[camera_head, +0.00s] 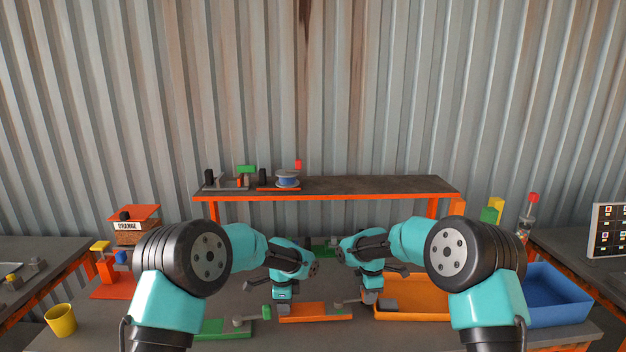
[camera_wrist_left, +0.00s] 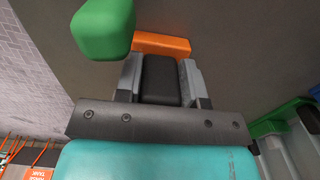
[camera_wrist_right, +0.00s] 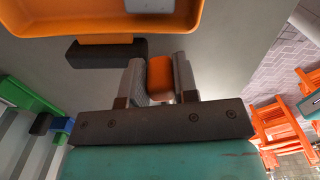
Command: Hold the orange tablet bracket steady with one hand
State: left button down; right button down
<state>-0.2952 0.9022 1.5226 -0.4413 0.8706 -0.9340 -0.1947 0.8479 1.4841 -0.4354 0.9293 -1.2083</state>
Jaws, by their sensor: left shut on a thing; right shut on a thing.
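A long orange bar, likely the tablet bracket (camera_head: 315,311), lies on the grey table at the front middle. My left gripper (camera_head: 281,296) is at its left end. In the left wrist view my left gripper (camera_wrist_left: 161,80) is shut on a black block (camera_wrist_left: 161,78), with an orange piece (camera_wrist_left: 161,45) just beyond it. My right gripper (camera_head: 370,298) is low over the table, right of the bar. In the right wrist view it (camera_wrist_right: 160,78) is shut on a small orange piece (camera_wrist_right: 160,77); I cannot tell which object it belongs to.
An orange tray (camera_head: 412,315) lies close to my right gripper, with a blue bin (camera_head: 553,294) further right. A green piece (camera_head: 211,328) lies left of the bar. A yellow cup (camera_head: 61,320) stands far left. A raised shelf (camera_head: 340,186) spans the back.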

jog(key=shift+s+m, duration=0.95)
jog(key=shift+m, duration=0.25)
jog(key=shift+s+a+m, duration=0.2)
jog(key=shift+s+m, duration=0.75)
jog(key=shift+m, duration=0.25)
jog(key=shift+s+a+m, duration=0.2)
jog(key=shift+s+m, duration=0.25)
jog(key=shift+m, duration=0.15)
jog(key=shift+s+a+m, duration=0.2)
jog(key=shift+s+m, duration=0.2)
jog(key=shift+m, duration=0.2)
